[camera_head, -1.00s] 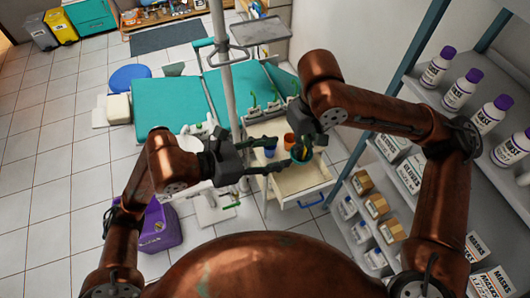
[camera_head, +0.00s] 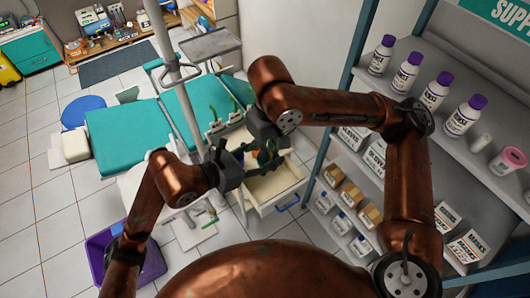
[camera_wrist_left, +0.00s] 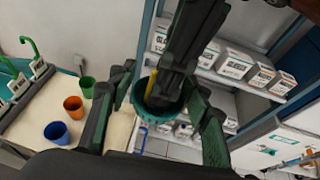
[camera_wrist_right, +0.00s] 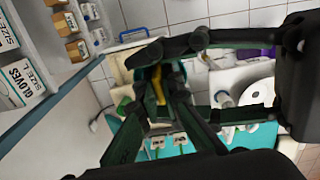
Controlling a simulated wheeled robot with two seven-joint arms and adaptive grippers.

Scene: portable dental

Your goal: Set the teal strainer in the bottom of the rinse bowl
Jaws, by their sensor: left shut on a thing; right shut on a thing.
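The teal strainer (camera_wrist_left: 142,112) is a round teal ring with a dark inside, best seen in the left wrist view. My left gripper (camera_wrist_left: 158,108) has its fingers on either side of it and is shut on it. My right gripper (camera_wrist_left: 166,88) reaches into the ring from above and is also shut, seemingly on the strainer. A yellow upright piece (camera_wrist_left: 150,82) stands beside its fingers; it also shows in the right wrist view (camera_wrist_right: 158,84). The exact right contact is hidden. A white round basin, seemingly the rinse bowl (camera_wrist_right: 254,94), is partly covered in the right wrist view.
Green (camera_wrist_left: 87,86), orange (camera_wrist_left: 74,106) and blue (camera_wrist_left: 56,132) cups stand on a pale tray top. An open drawer (camera_head: 278,186) is below my grippers. A shelf of bottles and boxes (camera_head: 448,150) stands close on the right. A purple bin (camera_head: 104,250) is on the floor.

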